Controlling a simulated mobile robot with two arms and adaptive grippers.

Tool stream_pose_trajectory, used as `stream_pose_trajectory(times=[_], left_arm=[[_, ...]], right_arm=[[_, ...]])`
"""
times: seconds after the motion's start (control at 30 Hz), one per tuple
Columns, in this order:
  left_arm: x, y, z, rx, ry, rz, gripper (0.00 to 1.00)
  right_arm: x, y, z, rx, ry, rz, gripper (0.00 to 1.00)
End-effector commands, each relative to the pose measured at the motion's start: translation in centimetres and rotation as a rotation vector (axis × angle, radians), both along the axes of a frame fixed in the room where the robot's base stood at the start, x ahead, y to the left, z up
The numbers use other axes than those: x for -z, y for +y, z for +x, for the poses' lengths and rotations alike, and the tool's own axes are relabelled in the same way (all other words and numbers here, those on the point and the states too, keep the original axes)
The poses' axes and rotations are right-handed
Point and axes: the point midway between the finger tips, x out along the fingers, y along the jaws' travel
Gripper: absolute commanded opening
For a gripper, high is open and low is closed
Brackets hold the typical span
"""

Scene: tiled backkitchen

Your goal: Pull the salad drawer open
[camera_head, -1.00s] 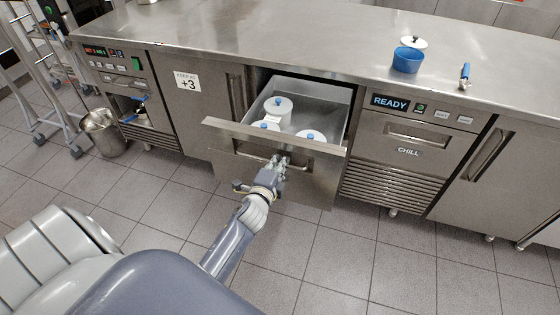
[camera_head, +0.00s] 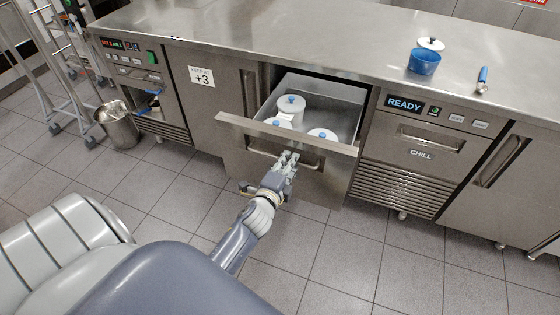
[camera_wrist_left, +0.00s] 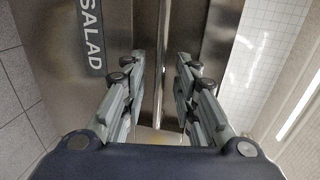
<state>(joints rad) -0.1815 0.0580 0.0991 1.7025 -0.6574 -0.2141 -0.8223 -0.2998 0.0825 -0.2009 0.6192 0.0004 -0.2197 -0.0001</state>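The salad drawer (camera_head: 232,122) is pulled well out of the counter in the head view. Several white lidded tubs with blue knobs stand in it, one at the back (camera_head: 291,108). Its bar handle (camera_head: 310,165) runs across the front. My left gripper (camera_head: 289,158) is at the middle of this handle. In the left wrist view its two fingers (camera_wrist_left: 160,65) are apart, with the bar (camera_wrist_left: 160,40) running between them and a gap on each side. The "SALAD" label (camera_wrist_left: 92,35) shows left of the fingers. My right gripper is out of view.
The steel counter (camera_head: 300,45) carries a blue pot (camera_head: 424,62), a white lid with a dark knob (camera_head: 431,44) and a blue-handled tool (camera_head: 482,79). A chill unit (camera_head: 420,150) is right of the drawer. A bucket (camera_head: 119,125) stands at left. The tiled floor before the drawer is clear.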

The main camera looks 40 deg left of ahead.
Motion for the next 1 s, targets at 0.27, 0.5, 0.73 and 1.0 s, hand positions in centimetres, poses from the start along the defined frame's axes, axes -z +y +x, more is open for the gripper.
stream_pose_trajectory(times=[0.27, 0.5, 0.73, 1.0], left_arm=[[-1.0, -1.3, -5.4, 0.000, 0.001, -0.002, 0.28], [-1.8, -2.1, -8.4, 0.001, -0.001, -0.002, 0.28], [-2.0, -2.2, -9.2, 0.000, -0.001, -0.001, 0.28], [-2.0, -2.2, -9.2, 0.000, -0.001, 0.000, 0.28]], right_arm=[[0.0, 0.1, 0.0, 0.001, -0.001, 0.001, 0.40], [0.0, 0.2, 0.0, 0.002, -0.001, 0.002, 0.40], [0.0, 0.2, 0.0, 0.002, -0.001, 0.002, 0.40], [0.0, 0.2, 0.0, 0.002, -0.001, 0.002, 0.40]])
